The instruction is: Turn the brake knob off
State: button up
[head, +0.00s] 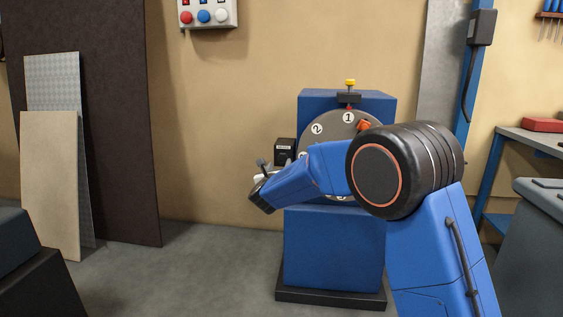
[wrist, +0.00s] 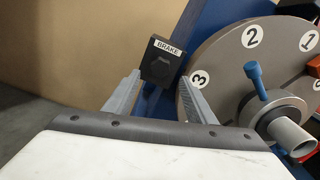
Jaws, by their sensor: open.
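The brake box (wrist: 166,45) is a small black block with a white BRAKE label, at the upper middle of the wrist view. It also shows in the head view (head: 285,147), left of the numbered disc. A dark round knob (wrist: 162,64) sits on its face; its turn position is too dark to read. My gripper (wrist: 159,79) is open, with its two grey fingers on either side of the knob as seen in the wrist view. I cannot tell whether they touch it. In the head view my arm hides much of the disc.
A grey disc (wrist: 230,68) with numbers stands close to the right finger, with a blue-handled hub (wrist: 258,85) and a grey tube (wrist: 291,136). The blue machine (head: 335,245) stands on the floor. Boards lean on the wall at left; a bench (head: 530,140) is at right.

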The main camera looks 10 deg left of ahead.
aim_at(282, 158)
jog(key=shift+w+d, duration=0.15)
jog(key=shift+w, duration=3)
jog(key=shift+c, duration=0.5)
jog(key=c, duration=0.9)
